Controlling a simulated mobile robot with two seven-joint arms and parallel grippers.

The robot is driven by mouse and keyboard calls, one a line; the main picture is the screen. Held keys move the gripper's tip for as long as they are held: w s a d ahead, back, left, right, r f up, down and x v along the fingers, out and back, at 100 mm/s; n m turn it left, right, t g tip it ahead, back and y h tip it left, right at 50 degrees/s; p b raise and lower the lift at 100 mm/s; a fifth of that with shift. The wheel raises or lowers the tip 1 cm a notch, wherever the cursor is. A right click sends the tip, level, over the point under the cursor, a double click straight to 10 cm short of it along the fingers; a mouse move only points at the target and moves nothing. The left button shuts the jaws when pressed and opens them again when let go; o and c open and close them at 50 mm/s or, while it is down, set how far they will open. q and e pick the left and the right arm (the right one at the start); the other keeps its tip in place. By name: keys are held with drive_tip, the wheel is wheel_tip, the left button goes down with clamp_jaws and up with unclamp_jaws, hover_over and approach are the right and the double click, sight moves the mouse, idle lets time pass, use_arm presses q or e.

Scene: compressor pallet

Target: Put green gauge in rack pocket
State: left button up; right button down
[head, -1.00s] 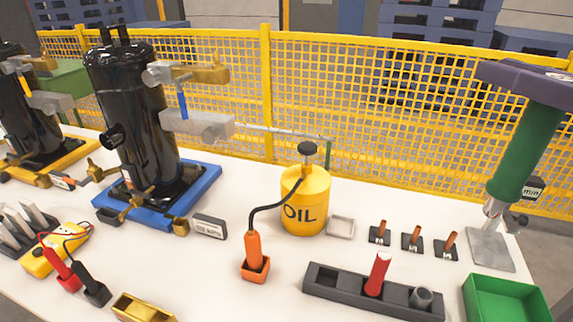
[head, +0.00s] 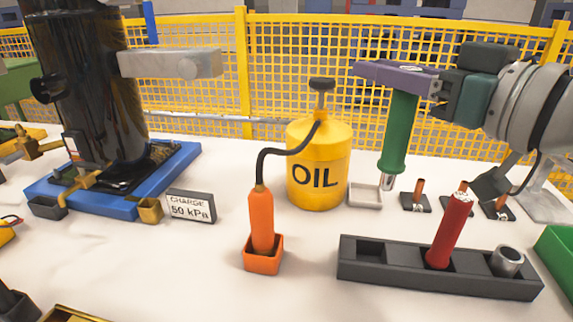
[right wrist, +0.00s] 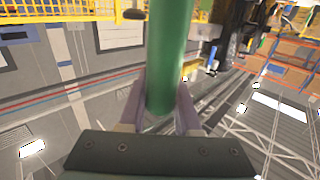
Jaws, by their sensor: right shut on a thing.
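The green gauge (head: 398,130) is a green cylinder with a metal lower tip, and it hangs nearly upright in the air. My right gripper (head: 385,72) has purple fingers and is shut on its upper end. The right wrist view also shows the green gauge (right wrist: 168,60) between the fingers. The dark grey rack (head: 385,272) stands on the table, lower in the picture. Its left pocket (head: 378,252) looks empty. A red cylinder (head: 450,230) leans in the middle pocket, and a grey metal cylinder (head: 507,260) is at the right. My left gripper is not in view.
A yellow oil can (head: 318,165) stands left of the gauge, its hose leading to an orange handle (head: 261,222) in a holder. A small pale tray (head: 366,195) and several small black blocks lie behind the rack. A green bin (head: 560,255) is at the right edge.

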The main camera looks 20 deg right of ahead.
wheel_tip(320, 180, down, 11)
drive_tip(key=b, duration=0.5)
drive_tip(key=shift+r, duration=0.15)
drive_tip(key=shift+f+b, duration=1.95)
drive_tip(key=shift+f, duration=0.2)
drive_tip(key=c, duration=0.6)
unclamp_jaws()
drive_tip(key=b, duration=0.1)
approach(380, 160)
drive_tip(key=shift+s+d+f, duration=0.1)
drive_tip(key=shift+d+f, duration=0.05)
drive_tip(key=shift+f, duration=0.9)
drive_tip(key=shift+s+d+f, duration=0.1)
drive_tip(key=shift+d+f, duration=0.1)
drive_tip(key=shift+f, duration=0.85)
